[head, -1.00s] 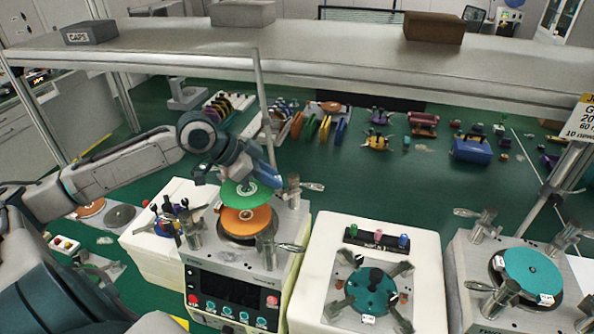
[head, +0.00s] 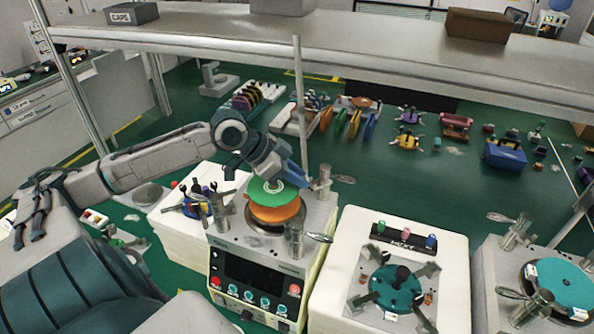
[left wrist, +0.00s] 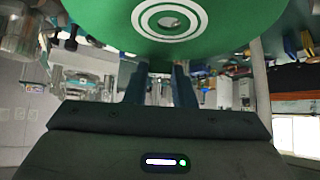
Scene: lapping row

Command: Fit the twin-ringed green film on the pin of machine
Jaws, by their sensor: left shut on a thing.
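In the head view the film lies over an orange disc (head: 276,214) on the left machine (head: 262,247). A small pale tip shows at the film's middle; I cannot tell if it is the pin passing through. The gap between film and orange disc looks very small, and touching cannot be told. My right gripper is not in view.
Clamp posts with lever handles (head: 322,181) stand close around the orange disc. A white block with a teal fixture (head: 396,288) is to the right, and another machine carries a teal disc (head: 565,284). A shelf (head: 330,50) crosses behind.

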